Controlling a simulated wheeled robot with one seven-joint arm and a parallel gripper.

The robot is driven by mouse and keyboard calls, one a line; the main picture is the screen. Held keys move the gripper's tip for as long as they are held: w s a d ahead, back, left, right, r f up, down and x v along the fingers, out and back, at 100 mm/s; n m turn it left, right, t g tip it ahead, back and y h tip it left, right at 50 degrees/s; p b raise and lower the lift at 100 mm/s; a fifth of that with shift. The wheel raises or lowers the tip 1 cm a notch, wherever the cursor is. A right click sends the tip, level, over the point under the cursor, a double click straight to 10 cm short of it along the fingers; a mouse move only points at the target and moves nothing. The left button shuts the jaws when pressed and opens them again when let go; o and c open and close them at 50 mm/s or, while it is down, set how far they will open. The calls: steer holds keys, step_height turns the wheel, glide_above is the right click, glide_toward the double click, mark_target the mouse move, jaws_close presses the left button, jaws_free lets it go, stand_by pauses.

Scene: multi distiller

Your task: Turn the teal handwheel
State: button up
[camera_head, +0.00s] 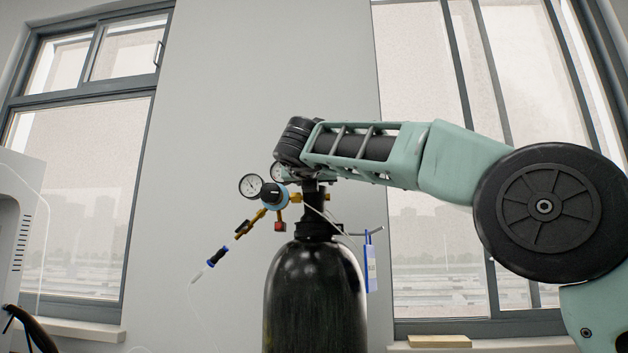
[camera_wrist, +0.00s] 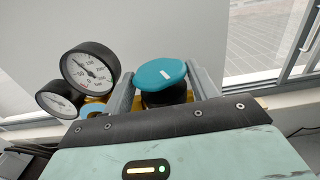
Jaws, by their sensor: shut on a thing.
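The teal handwheel (camera_wrist: 160,75) is in the upper middle of the wrist view, with a small white mark on its top. My gripper (camera_wrist: 161,88) has one grey finger on each side of it and is shut on it. In the head view my gripper (camera_head: 312,180) is at the top of the black gas cylinder (camera_head: 315,300), mostly behind my arm, and the handwheel is hidden there. The cylinder stands upright.
Two round gauges sit left of the handwheel, a larger one (camera_wrist: 90,69) and a smaller one (camera_wrist: 60,98). A blue regulator (camera_head: 273,196) with brass fittings juts left from the cylinder. A blue-edged tag (camera_head: 370,265) hangs at its right. Windows and a wall stand behind.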

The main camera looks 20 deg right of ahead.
steer(key=o, duration=0.9)
steer(key=shift+d, duration=0.1)
steer(key=n+y, duration=0.2)
steer(key=y, duration=0.1)
steer(key=shift+s+d+t+b, duration=0.1)
steer(key=shift+d+t+b, duration=0.1)
steer(key=shift+t+b, duration=0.2)
steer(key=shift+r+n+y+p, duration=0.15)
steer(key=shift+n+y+p, duration=0.45)
steer(key=shift+y, duration=0.5)
steer(key=shift+r+n+y+p, duration=0.25)
steer(key=shift+n+y+p, duration=0.45)
steer(key=shift+y+p, duration=0.3)
steer(key=n+y+p, duration=0.1)
steer(key=y+p, duration=0.1)
steer(key=p, duration=0.2)
steer(key=shift+f+p, duration=0.1)
steer(key=shift+p, duration=0.2)
steer(key=shift+n+y+p, duration=0.3)
steer(key=shift+p, duration=0.15)
steer(key=shift+d+p, duration=0.15)
steer(key=shift+p, duration=0.25)
